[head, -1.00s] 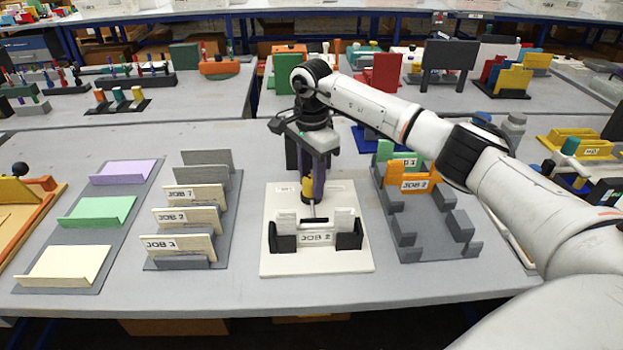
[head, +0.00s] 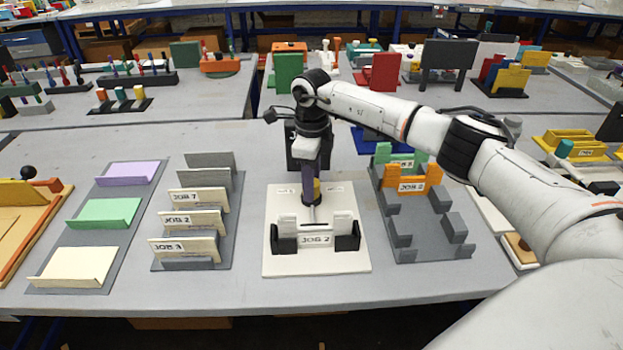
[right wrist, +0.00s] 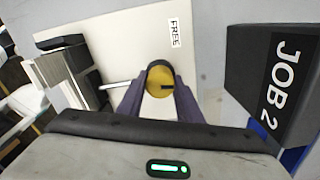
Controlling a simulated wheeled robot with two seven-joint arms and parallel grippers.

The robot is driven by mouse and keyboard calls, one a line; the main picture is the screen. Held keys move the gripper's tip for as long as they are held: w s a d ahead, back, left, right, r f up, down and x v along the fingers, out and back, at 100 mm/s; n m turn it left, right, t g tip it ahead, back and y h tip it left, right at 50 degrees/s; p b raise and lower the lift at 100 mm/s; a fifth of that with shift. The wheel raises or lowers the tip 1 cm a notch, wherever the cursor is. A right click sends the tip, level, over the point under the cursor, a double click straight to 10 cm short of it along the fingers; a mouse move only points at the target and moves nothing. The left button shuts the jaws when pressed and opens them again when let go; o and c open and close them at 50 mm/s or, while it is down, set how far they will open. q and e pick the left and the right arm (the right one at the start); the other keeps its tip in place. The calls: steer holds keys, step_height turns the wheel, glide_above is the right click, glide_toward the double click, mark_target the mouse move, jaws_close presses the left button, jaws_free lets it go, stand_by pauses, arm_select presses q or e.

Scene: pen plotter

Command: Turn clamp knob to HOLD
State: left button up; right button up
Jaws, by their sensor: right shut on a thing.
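The clamp knob (head: 317,187) is a yellow round knob on the white plotter plate (head: 283,264). My right gripper (head: 312,198) comes down over it from above. In the right wrist view the gripper's two purple fingers (right wrist: 160,100) are shut on both sides of the knob (right wrist: 158,79). A dark mark on the knob's top points right there, and a pale rod runs left from beside it. The FREE label (right wrist: 174,32) lies above the knob in that view. I cannot read HOLD in any view. My left gripper is not in view.
A white JOB 2 card (head: 316,240) stands in black holders at the plate's front. A dark JOB 2 panel (right wrist: 270,80) stands behind the knob. The card rack (head: 196,263) is on the left, and a grey tray (head: 428,218) is on the right.

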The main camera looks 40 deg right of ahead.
steer(key=m+p, duration=0.1)
steer(key=m, duration=0.2)
steer(key=shift+r+m, duration=0.1)
steer(key=shift+m, duration=0.2)
steer(key=shift+m+p, duration=0.7)
steer(key=shift+m, duration=1.2)
steer(key=o, duration=1)
steer(key=shift+o, duration=0.2)
step_height(320, 180, up, 10)
steer(key=shift+b, duration=0.45)
